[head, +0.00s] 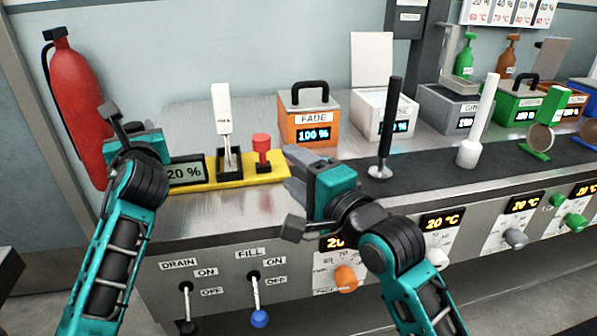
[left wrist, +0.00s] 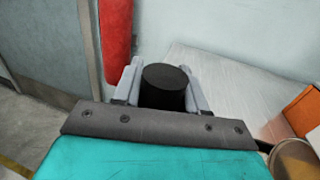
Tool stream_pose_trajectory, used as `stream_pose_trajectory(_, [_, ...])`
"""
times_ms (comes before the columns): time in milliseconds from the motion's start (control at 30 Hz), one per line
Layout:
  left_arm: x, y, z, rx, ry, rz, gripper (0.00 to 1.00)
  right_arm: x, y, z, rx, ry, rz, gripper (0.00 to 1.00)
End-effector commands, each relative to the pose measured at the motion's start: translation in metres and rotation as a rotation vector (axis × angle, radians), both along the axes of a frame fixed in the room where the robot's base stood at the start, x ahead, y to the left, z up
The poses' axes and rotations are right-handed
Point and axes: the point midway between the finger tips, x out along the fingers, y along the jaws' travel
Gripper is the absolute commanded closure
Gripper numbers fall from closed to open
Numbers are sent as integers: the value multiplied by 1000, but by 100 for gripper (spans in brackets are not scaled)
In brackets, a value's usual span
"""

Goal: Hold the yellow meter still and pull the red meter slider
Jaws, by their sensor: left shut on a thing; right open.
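The yellow meter (head: 236,182) lies on the steel counter, with a "20 %" display (head: 186,172), a white lever labelled sign and a red slider knob (head: 262,143) at its right part. My left gripper (head: 150,133) is at the meter's left end. It is shut on a black cylinder (left wrist: 166,88), seen between its grey fingers in the left wrist view; my arm hides how the cylinder joins the meter. My right gripper (head: 296,174) is open and empty, just right of the red slider and apart from it, its fingers pointing left.
An orange FADE box (head: 308,130) stands behind the meter. A black rod (head: 389,125) and a white rod (head: 478,120) stand on the dark strip to the right. A red extinguisher (head: 76,95) hangs at left. Drain and fill levers (head: 255,290) are on the counter front.

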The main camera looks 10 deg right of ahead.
Motion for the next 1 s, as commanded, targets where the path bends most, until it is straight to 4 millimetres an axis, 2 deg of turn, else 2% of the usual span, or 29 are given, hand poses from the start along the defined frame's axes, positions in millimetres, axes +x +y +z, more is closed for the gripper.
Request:
stream_pose_trajectory(433, [0, 0, 0, 0, 1, 0, 100, -4, -2, 0, 0, 0, 0, 45])
stream_pose_trajectory(467, [0, 0, -1, 0, 1, 0, 57, -4, -2, 0, 0, 0, 0, 45])
stream_pose_trajectory(767, [0, 0, 0, 0, 1, 0, 29, -3, -1, 0, 0, 0, 0, 45])
stream_pose_trajectory(1000, [0, 0, 0, 0, 0, 0, 29, -3, -1, 0, 0, 0, 0, 45])
